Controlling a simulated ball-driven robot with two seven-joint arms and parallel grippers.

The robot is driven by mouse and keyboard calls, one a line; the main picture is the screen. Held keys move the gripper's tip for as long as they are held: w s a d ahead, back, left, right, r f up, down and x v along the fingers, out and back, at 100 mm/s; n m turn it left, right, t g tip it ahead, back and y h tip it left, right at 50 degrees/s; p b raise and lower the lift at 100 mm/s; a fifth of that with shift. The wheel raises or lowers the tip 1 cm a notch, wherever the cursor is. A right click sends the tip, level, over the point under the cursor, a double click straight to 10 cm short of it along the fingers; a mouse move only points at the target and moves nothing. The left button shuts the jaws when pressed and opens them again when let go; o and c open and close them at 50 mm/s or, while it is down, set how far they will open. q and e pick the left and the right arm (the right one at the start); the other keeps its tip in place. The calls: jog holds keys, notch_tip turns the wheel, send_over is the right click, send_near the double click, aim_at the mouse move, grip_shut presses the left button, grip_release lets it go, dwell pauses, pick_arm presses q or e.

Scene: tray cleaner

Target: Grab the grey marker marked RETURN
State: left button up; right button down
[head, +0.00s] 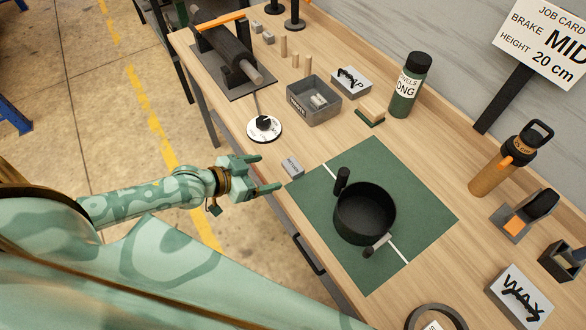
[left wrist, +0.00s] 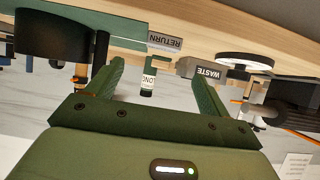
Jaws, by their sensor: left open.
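The grey marker (head: 292,167) is a small block at the near edge of the bench, beside the left corner of the green mat. Its RETURN label reads upside down in the left wrist view (left wrist: 165,42). My left gripper (head: 270,172) is open and empty, with its two fingers pointing at the marker from the bench's near side. In the left wrist view, the marker shows beyond and between the open fingers (left wrist: 158,75), apart from them. My right gripper is not in view.
A black pan (head: 364,212) with handles stands on the green mat (head: 425,215). A white dial (head: 264,129) and a grey WASTE bin (head: 314,103) are further left. A green bottle (head: 409,85) stands behind. Bare wood lies between the dial and the mat.

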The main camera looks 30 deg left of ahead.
aim_at(292, 165)
pick_arm(q)
jog(key=b+x, duration=0.1)
jog(key=x, duration=0.3)
jog(key=shift+w, duration=0.1)
jog(key=b+x, duration=0.1)
jog(key=x, duration=0.3)
jog(key=shift+w+f+b, duration=0.25)
jog(key=shift+f+b, duration=0.05)
jog(key=shift+b, duration=0.1)
jog(key=shift+w+d+f, duration=0.15)
jog(key=shift+w, duration=0.25)
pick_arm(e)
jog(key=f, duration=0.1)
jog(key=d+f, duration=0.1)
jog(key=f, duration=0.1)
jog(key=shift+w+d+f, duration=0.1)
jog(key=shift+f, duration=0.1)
pick_arm(q)
jog(key=shift+s, duration=0.1)
jog(key=c, duration=1.1)
